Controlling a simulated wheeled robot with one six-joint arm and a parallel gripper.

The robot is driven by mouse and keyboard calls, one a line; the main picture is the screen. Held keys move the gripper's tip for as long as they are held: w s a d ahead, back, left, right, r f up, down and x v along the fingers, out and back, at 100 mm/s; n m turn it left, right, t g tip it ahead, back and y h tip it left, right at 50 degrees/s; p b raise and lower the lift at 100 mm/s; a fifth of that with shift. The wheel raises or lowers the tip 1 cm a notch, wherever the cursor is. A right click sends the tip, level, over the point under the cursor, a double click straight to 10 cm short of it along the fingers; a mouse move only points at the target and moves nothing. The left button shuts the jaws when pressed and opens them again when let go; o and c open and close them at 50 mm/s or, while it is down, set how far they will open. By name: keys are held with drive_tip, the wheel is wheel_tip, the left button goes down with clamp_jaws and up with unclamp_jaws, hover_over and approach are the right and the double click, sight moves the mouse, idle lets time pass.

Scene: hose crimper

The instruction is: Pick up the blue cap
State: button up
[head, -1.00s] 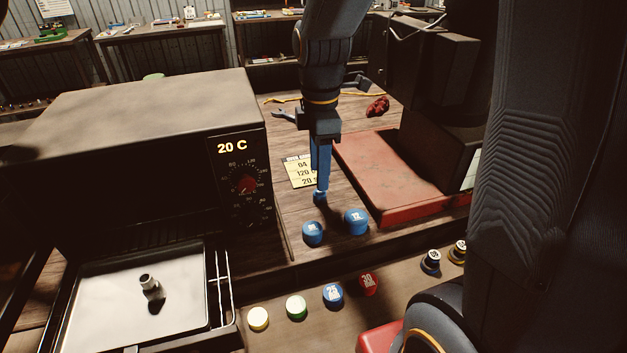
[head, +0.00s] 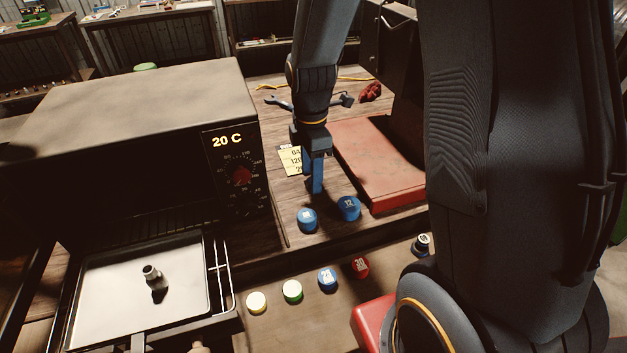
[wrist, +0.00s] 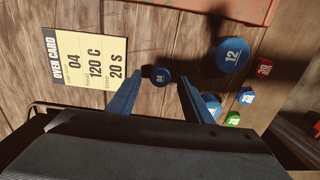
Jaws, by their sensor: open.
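Several blue caps are in view. In the wrist view a small blue cap marked 04 (wrist: 160,75) stands on the wooden bench between the two fingertips of my gripper (wrist: 159,80). A larger blue cap marked 12 (wrist: 230,54) is to its right, also in the head view (head: 349,208). A third blue cap (head: 308,220) stands left of it in the head view, partly covered by a finger in the wrist view (wrist: 211,102). In the head view my gripper (head: 315,190) points down just behind these two; its blue fingers hide the 04 cap. It is open and empty.
The oven (head: 130,120) reading 20 C is at left, with a tray (head: 90,300) in front. An oven card (head: 289,160) lies beside my gripper. A red plate (head: 380,165) is to the right. Yellow (head: 257,302), green (head: 292,291), blue (head: 327,279) and red (head: 361,267) caps line the front ledge.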

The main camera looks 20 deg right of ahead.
drive_tip(key=shift+f, duration=0.15)
drive_tip(key=c, duration=1.1)
drive_tip(key=shift+o, duration=0.2)
